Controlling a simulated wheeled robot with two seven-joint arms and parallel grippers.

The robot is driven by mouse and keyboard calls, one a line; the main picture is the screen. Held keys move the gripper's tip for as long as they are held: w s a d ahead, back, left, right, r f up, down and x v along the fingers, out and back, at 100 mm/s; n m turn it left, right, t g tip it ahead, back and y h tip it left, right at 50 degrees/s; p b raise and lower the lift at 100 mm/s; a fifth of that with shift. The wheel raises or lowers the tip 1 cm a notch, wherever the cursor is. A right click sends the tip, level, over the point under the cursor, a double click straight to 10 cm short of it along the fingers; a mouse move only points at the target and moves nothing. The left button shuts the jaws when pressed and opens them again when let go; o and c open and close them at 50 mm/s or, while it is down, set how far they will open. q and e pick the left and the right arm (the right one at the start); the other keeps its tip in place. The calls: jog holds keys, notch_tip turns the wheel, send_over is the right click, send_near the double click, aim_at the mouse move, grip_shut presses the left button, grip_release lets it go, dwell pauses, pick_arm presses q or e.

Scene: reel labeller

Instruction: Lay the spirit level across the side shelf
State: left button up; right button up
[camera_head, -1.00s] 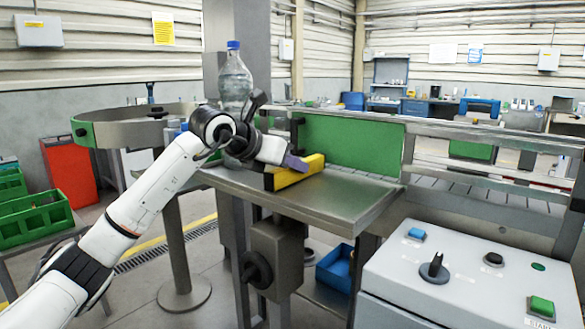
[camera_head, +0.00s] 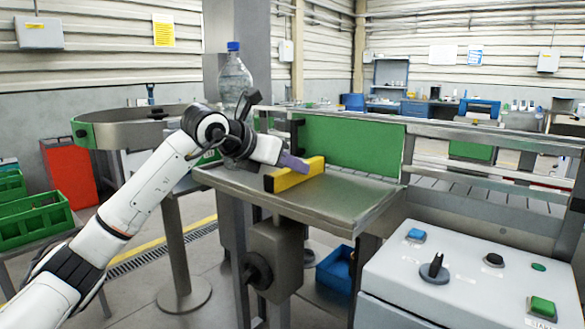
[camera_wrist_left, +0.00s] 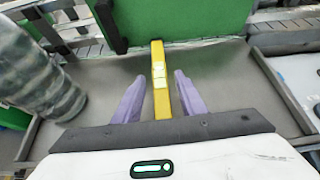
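The yellow spirit level (camera_head: 297,175) lies on the steel shelf (camera_head: 335,200), in front of the green panel. In the left wrist view the level (camera_wrist_left: 160,80) runs away from me between the two purple fingers, with a gap on each side. My left gripper (camera_head: 290,163) is open at the level, its fingers (camera_wrist_left: 158,98) on either side and not seen touching it. My right gripper is not in view.
A clear bottle with a blue cap (camera_head: 235,80) stands behind my left wrist; it looms at the left of the wrist view (camera_wrist_left: 40,80). A green panel (camera_head: 350,145) backs the shelf. A control box (camera_head: 460,270) stands at the front right. The shelf's front right is bare.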

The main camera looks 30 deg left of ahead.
pick_arm(q)
jog(key=b+v, duration=0.1)
jog(key=v, duration=0.9)
jog(key=shift+s, duration=0.3)
jog(key=shift+r, duration=0.15)
